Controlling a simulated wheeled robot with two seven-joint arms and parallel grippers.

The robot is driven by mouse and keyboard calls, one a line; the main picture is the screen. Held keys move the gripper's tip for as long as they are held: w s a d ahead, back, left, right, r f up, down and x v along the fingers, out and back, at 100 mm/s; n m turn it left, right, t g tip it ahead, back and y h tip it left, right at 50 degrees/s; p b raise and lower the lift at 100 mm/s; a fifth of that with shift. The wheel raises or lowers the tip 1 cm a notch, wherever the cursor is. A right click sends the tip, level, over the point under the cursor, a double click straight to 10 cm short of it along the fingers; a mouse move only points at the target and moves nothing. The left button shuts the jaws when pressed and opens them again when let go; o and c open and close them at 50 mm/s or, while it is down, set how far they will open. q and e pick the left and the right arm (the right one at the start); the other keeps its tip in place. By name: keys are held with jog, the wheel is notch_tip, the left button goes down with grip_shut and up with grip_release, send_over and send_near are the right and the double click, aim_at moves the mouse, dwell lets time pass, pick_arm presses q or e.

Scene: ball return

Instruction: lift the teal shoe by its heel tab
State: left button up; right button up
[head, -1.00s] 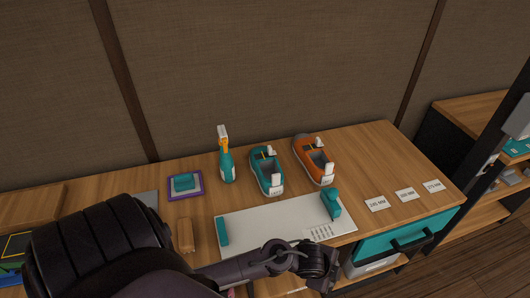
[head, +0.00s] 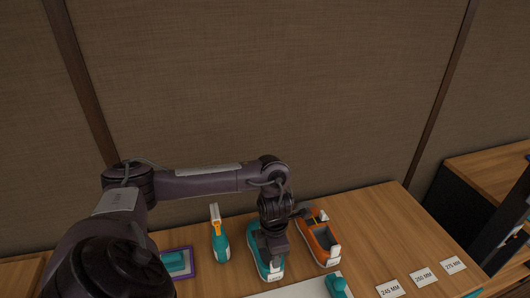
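The teal shoe (head: 277,272) stands on the wooden table, partly hidden by my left arm. My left gripper (head: 274,247) points down over the shoe's opening, close to its heel side. Its fingertips are hidden or too dark to make out, so I cannot tell whether they touch the heel tab or are open. My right gripper is not in view.
An orange shoe (head: 319,238) stands just right of the teal one. Size cards (head: 422,278) lie at the right.

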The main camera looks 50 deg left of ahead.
pick_arm(q)
notch_tip(320, 180, down, 2)
jog(key=shift+s+d+b, duration=0.1)
jog(key=shift+s+b, duration=0.05)
jog(key=shift+b, duration=0.4)
jog(key=shift+d+f+p, duration=0.25)
jog(key=shift+f+p, duration=0.4)
jog(key=shift+f, duration=0.2)
jog(key=f, duration=0.2)
jog(key=shift+w+a+f+p, duration=0.1)
jog(key=shift+w+f+p, duration=0.25)
jog(key=shift+f, duration=0.45)
jog(key=c, duration=0.7)
grip_shut()
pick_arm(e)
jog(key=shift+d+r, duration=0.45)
